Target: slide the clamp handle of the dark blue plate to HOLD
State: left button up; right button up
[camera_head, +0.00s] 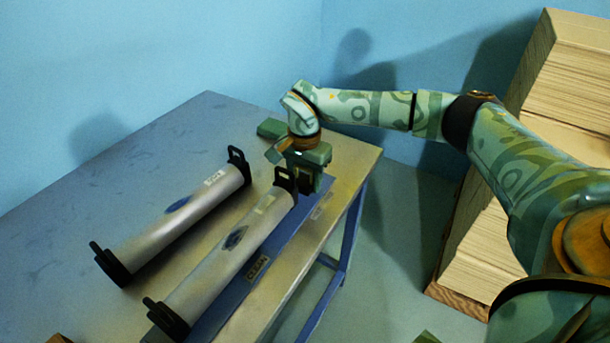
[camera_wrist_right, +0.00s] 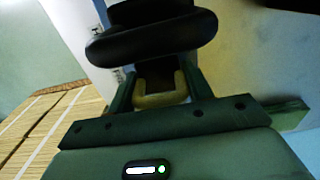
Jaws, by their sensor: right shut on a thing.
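The dark blue plate (camera_head: 285,240) lies along the right side of the table, under and beside the nearer grey roll (camera_head: 225,258). It bears a yellowish label reading CLEAN (camera_head: 257,268). My right gripper (camera_head: 307,180) points down at the plate's far end, close to the roll's far black bracket (camera_head: 286,180). In the right wrist view its fingers (camera_wrist_right: 160,90) are shut on a small dark part, which I take to be the clamp handle, below a rounded black piece (camera_wrist_right: 150,35). The handle is mostly hidden, and its position is unreadable. My left gripper is not in view.
A second grey roll (camera_head: 180,220) lies parallel on the left in black brackets. A green block (camera_head: 271,128) sits at the table's back edge, behind my gripper. A tall pale stack (camera_head: 570,90) stands right of the table (camera_head: 110,170). The table's left part is clear.

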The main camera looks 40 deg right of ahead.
aim_at(293, 190)
jog(key=shift+s+a+p, duration=0.3)
jog(key=shift+a+p, duration=0.1)
jog(key=shift+a, duration=0.35)
jog(key=shift+s+a+p, duration=0.35)
jog(key=shift+a+p, duration=0.1)
jog(key=shift+a, duration=0.3)
jog(key=shift+s+a+p, duration=0.3)
jog(key=shift+a+p, duration=0.1)
jog(key=shift+a, duration=0.35)
jog(key=o, duration=1.1)
pick_arm(q)
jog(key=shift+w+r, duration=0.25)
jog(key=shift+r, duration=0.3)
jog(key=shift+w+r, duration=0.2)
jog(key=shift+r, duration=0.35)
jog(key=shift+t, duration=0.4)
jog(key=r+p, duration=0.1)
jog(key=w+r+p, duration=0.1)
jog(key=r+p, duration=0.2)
jog(key=p, duration=0.1)
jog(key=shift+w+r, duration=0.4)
pick_arm(e)
notch_tip(293, 190, up, 16)
jog(key=shift+w+r, duration=0.1)
